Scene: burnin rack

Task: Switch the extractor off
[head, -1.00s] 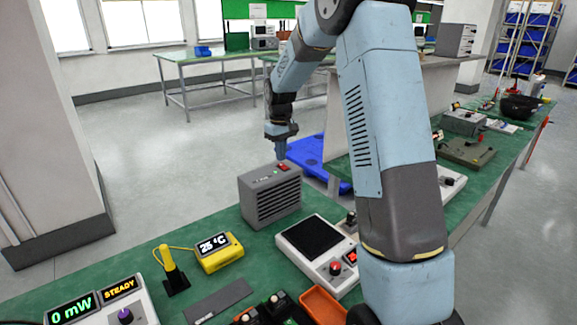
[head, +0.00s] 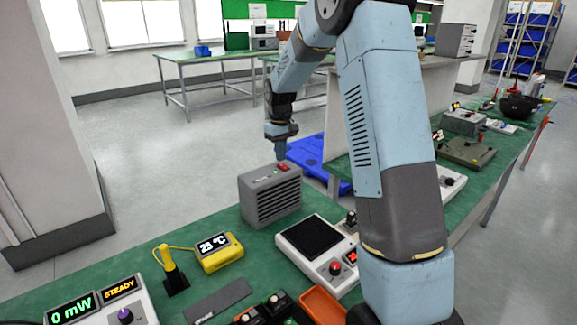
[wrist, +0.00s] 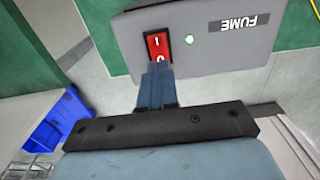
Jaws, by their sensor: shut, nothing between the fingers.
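The extractor (head: 270,198) is a grey box with a slatted front on the green bench in the head view. Its top also shows in the wrist view (wrist: 215,50), with a "FUME" label. A red rocker switch (wrist: 157,48) marked I and O sits on that top, beside a small pale light (wrist: 188,40). My gripper (head: 281,156) is shut and empty, pointing down just above the switch. In the wrist view its fingertips (wrist: 157,68) overlap the switch's O end. I cannot tell whether they touch it, or which way the rocker is tipped.
A yellow 25 °C meter (head: 220,252), a panel with a dark screen (head: 310,237) and an orange tray (head: 322,305) are on the bench near the extractor. A blue bin (wrist: 62,128) lies below in the wrist view.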

